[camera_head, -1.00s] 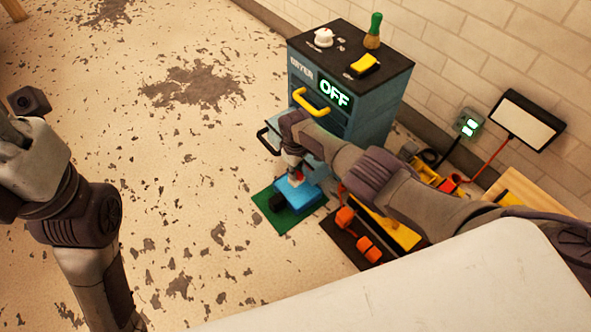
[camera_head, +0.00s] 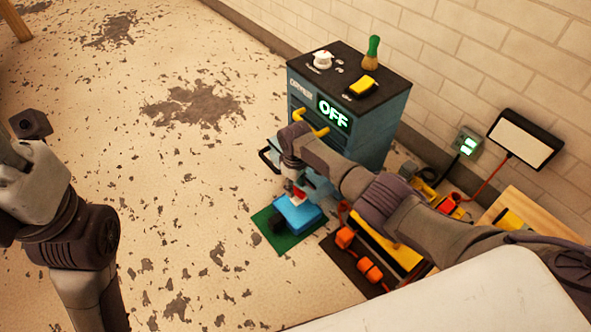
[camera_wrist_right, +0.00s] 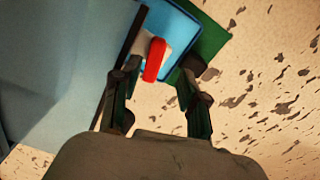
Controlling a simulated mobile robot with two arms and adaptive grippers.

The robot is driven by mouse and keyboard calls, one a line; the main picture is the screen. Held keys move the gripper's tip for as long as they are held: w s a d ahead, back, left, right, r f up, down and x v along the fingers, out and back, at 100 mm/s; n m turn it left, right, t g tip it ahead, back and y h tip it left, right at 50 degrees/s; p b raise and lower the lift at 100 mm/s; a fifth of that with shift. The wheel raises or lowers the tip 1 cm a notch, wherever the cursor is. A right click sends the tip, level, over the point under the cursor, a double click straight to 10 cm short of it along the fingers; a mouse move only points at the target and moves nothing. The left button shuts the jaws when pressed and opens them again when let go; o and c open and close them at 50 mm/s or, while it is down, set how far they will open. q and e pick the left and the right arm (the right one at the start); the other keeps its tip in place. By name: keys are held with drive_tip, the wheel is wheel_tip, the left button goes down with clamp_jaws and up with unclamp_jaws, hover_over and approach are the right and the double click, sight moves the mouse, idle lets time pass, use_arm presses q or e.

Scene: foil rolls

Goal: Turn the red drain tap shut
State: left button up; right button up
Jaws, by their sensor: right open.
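The red tap (camera_wrist_right: 154,60) is a short red handle on the pale front of the blue dryer (camera_head: 352,120), above a blue tray (camera_head: 298,212). It also shows small in the head view (camera_head: 299,193). My right gripper (camera_wrist_right: 161,72) points down at the tap. Its two fingers are apart, one on each side of the red handle, with a visible gap on both sides. I cannot tell whether the fingertips reach down to the handle's depth. The tray also shows in the wrist view (camera_wrist_right: 178,27). My left arm is at the left edge, its fingers not seen.
A green mat (camera_head: 282,240) lies under the tray. A dark mat with orange items (camera_head: 369,269) and a yellow bar lies to the right. A yellow handle (camera_head: 315,127) and an OFF display (camera_head: 333,112) are on the dryer. The floor to the left is clear.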

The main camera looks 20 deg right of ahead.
sight(296, 192)
wheel_tip(296, 192, up, 9)
idle(0.3)
